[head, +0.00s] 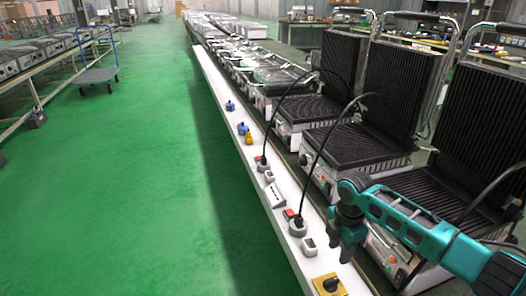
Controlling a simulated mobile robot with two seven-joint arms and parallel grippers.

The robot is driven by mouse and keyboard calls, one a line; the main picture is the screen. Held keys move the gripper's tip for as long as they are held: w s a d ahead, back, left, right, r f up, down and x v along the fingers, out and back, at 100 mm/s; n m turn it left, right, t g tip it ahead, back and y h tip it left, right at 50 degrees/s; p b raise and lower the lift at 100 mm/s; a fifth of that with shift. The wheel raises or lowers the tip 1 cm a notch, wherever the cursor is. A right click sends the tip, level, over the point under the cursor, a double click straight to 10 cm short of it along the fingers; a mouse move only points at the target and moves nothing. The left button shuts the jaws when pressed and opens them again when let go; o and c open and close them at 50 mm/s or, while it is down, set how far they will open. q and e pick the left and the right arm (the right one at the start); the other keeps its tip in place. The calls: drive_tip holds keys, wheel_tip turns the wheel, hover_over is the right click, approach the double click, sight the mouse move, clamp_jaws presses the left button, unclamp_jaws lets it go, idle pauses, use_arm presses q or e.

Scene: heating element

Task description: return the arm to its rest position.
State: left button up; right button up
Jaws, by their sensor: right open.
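My right arm comes in from the lower right, teal and dark grey. Its right gripper (338,240) points down over the front edge of the workbench, above the white ledge (262,195), near the nearest contact grills. It looks empty. My left gripper is not in view. Several contact grills with raised black ribbed lids stand in a row on the right, the nearest lid (487,120) partly behind my arm. Part of the nearest grill's front is hidden by my arm.
Black cables run from the grills to plugs in sockets (297,228) on the ledge. A yellow plate (328,284) lies at its near end. The green floor (140,180) at left is clear, with a blue cart (97,74) farther back.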

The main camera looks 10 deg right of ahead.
drive_tip(key=s+a+f+m+t+y, duration=0.1)
drive_tip(key=s+a+f+m+t, duration=0.15)
drive_tip(key=a+f, duration=0.3)
drive_tip(key=s+a+f+m+t+y, duration=0.2)
drive_tip(key=s+a+f+m, duration=0.15)
drive_tip(key=a, duration=0.35)
drive_tip(key=s+r+m+t, duration=0.2)
drive_tip(key=s+m+t, duration=0.1)
drive_tip(key=s+m, duration=0.2)
drive_tip(key=s+r+m+t+h, duration=0.1)
drive_tip(key=s+m+t, duration=0.2)
drive_tip(key=s+m, duration=0.2)
drive_tip(key=shift+s+r, duration=0.4)
drive_tip(key=shift+s, duration=0.45)
